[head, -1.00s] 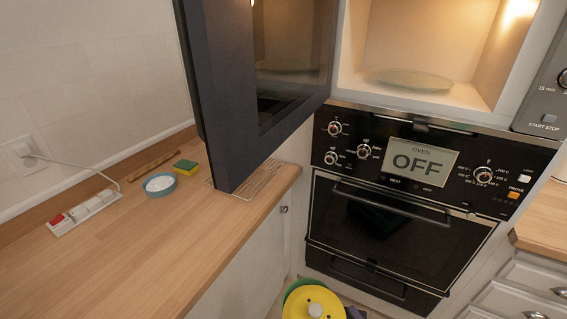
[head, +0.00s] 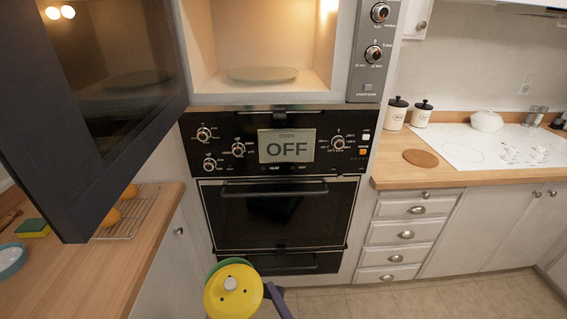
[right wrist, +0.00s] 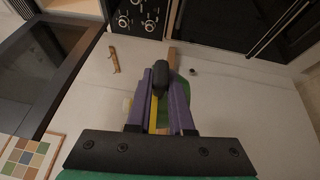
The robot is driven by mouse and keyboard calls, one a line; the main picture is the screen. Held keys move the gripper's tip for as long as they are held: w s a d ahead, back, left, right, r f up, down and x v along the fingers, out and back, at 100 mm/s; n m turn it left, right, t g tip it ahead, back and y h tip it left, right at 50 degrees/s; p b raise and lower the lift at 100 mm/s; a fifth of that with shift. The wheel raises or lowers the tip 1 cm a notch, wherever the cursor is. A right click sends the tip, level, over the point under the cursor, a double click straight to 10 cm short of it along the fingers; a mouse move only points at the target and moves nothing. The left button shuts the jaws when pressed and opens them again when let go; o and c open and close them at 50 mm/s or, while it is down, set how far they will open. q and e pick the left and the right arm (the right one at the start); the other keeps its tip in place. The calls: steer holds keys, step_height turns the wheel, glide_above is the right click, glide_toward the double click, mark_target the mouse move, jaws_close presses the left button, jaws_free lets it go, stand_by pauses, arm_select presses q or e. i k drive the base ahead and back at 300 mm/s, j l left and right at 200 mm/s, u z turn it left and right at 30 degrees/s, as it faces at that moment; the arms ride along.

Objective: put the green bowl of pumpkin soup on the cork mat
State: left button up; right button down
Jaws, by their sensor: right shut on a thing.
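The green bowl (head: 213,267) is at the bottom of the head view, in front of the oven. It shows a yellow round top with a pale knob-like spot in the middle and dark specks. My right gripper (head: 268,289), purple, is at its right side. In the right wrist view the purple fingers (right wrist: 160,100) are shut on its yellow edge, with green (right wrist: 181,84) showing behind. The bowl is held in the air above the floor. The round brown cork mat (head: 420,158) lies bare on the right counter, left of the hob. My left gripper is out of view.
The dark microwave door (head: 105,115) stands open on the left, above the left counter (head: 120,270). The microwave's lit inside holds only a glass plate (head: 262,74). The oven (head: 275,215) is closed. Canisters (head: 396,112) stand behind the mat; a white hob (head: 470,150) is beside it.

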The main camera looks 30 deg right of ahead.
mark_target(424, 161)
steer(key=i+l+z, duration=0.1)
steer(key=z, duration=1.3)
steer(key=i+j+z, duration=0.1)
steer(key=i, duration=0.9)
